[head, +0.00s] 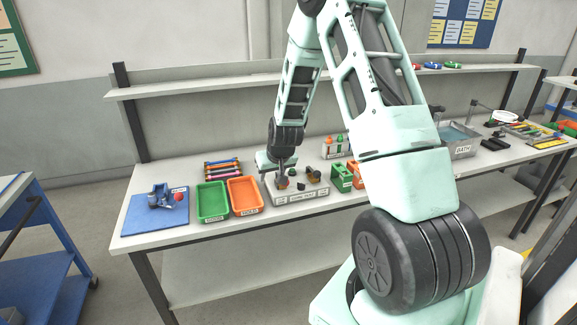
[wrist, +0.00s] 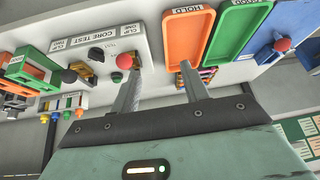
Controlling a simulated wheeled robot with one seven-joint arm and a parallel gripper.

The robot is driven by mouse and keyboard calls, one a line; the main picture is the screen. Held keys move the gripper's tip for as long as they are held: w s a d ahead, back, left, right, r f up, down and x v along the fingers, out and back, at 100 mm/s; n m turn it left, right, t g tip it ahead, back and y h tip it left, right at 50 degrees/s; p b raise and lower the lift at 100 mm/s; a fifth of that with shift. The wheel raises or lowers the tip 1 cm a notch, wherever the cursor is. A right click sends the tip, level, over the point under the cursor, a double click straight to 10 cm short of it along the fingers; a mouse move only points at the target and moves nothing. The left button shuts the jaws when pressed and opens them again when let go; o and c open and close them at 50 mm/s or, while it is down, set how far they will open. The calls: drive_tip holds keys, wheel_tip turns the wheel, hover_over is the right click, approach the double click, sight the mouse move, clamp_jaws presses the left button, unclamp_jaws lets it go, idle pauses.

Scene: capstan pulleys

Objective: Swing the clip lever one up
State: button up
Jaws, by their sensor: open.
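The grey core test box (head: 300,196) stands on the bench below my gripper. The wrist view shows it upside down, with labels CLIP ONE, CORE TEST and CLIP TWO on its front (wrist: 97,38). A red knob (wrist: 124,61), seemingly the clip lever one, sits at the CLIP ONE end beside a brass-coloured part. My gripper (wrist: 160,70) is open and empty. In the wrist view its left finger is close to the right of the red knob; I cannot tell whether they touch. In the head view my gripper (head: 283,178) hangs over the box's left end and partly hides the lever.
An orange tray (head: 245,195) and a green tray (head: 212,202) lie left of the box. A blue mat (head: 140,217) bears a fixture with a red ball. Green and orange holders (head: 341,178) stand close on the right. Coloured rods (head: 222,169) lie behind the trays.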

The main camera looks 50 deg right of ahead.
drive_tip(key=s+d+f+m+h, duration=0.1)
drive_tip(key=s+d+f, duration=0.1)
drive_tip(key=d, duration=0.4)
drive_tip(key=b+x, duration=0.4)
drive_tip(key=x, duration=0.3)
drive_tip(key=shift+w+d+f+b, duration=0.2)
drive_tip(key=shift+w+f+b, duration=0.05)
drive_tip(key=shift+b, duration=0.05)
drive_tip(key=shift+w+d+f+b, duration=0.2)
drive_tip(key=shift+w+f+b, duration=0.15)
drive_tip(key=shift+f, duration=0.1)
drive_tip(key=c, duration=0.9)
drive_tip(key=shift+o, duration=0.2)
